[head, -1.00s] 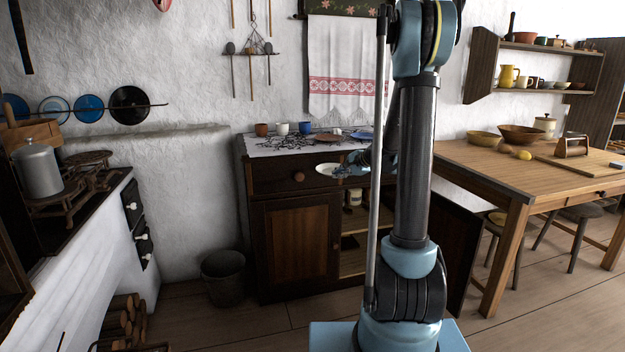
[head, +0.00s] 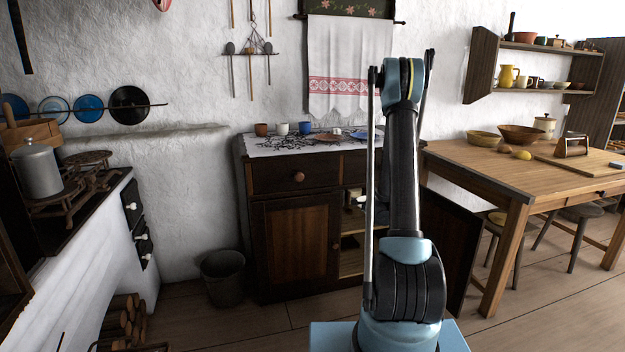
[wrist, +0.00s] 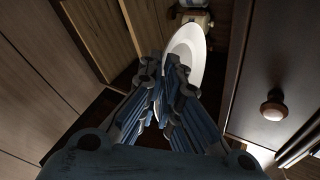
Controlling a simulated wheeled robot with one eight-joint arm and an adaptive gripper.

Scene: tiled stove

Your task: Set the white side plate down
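The white side plate (wrist: 188,50) shows in the wrist view, tilted, with its edge between the fingers of my gripper (wrist: 163,72). The gripper is shut on the plate, and the fingers cover part of it. A pale jar (wrist: 195,18) is just beyond the plate; I cannot tell whether they touch. In the head view, the dark wooden cabinet (head: 296,238) has an open shelf compartment (head: 351,228) on its right. My arm hides most of the gripper and plate there.
The cabinet top holds a patterned cloth (head: 270,145), cups (head: 282,128) and flat dishes. A drawer knob (wrist: 274,106) is right of the gripper in the wrist view. A bucket (head: 223,275) stands left of the cabinet. A wooden table (head: 470,160) is at the right.

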